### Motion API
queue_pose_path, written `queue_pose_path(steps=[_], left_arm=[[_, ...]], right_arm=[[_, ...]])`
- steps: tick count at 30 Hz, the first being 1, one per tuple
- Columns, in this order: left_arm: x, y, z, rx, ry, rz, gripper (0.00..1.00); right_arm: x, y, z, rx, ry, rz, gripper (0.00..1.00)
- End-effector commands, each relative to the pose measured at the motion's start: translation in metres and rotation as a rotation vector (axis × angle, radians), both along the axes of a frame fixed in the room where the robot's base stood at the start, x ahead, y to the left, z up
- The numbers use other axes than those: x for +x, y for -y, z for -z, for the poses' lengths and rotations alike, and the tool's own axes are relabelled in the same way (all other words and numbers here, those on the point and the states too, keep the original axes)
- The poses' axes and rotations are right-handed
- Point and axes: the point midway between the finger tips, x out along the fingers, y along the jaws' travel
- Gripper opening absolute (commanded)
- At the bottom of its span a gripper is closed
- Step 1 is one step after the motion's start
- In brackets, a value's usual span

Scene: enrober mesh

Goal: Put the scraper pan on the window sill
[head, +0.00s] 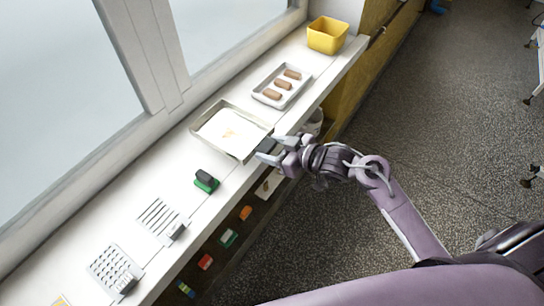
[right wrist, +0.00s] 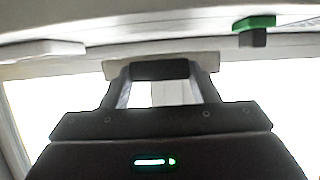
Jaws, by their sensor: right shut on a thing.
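The scraper pan (head: 207,113) is a shallow, thin-rimmed metal tray with a white inside and a small tan smear. In the head view it is at the window sill (head: 180,178), over its middle part. I cannot tell whether it rests fully on the sill or is slightly above it. My right gripper (head: 267,151) reaches in from the right and is shut on the pan's near right edge. In the right wrist view a pale strip of the pan (right wrist: 205,63) shows at the fingertips (right wrist: 160,68). My left gripper is not in view.
A tray (head: 261,94) of brown bars and a yellow bin (head: 327,36) stand farther along the sill. A green and black block (head: 206,181), a slotted plate (head: 158,218) and a perforated plate (head: 110,267) lie nearer. Small coloured items sit on a lower shelf.

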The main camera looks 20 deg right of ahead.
Motion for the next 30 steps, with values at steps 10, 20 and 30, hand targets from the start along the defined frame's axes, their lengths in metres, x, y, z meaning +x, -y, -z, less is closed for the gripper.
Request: queue_pose_path(steps=[10, 20, 30], left_arm=[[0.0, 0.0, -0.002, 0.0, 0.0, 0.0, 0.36], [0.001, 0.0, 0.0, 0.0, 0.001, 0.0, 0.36], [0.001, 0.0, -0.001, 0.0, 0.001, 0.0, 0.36]], right_arm=[[0.0, -0.001, 0.04, 0.002, 0.002, -0.001, 0.16], [0.0, -0.001, 0.043, 0.001, 0.002, -0.001, 0.16], [-0.001, 0.0, 0.045, 0.0, -0.001, -0.001, 0.76]])
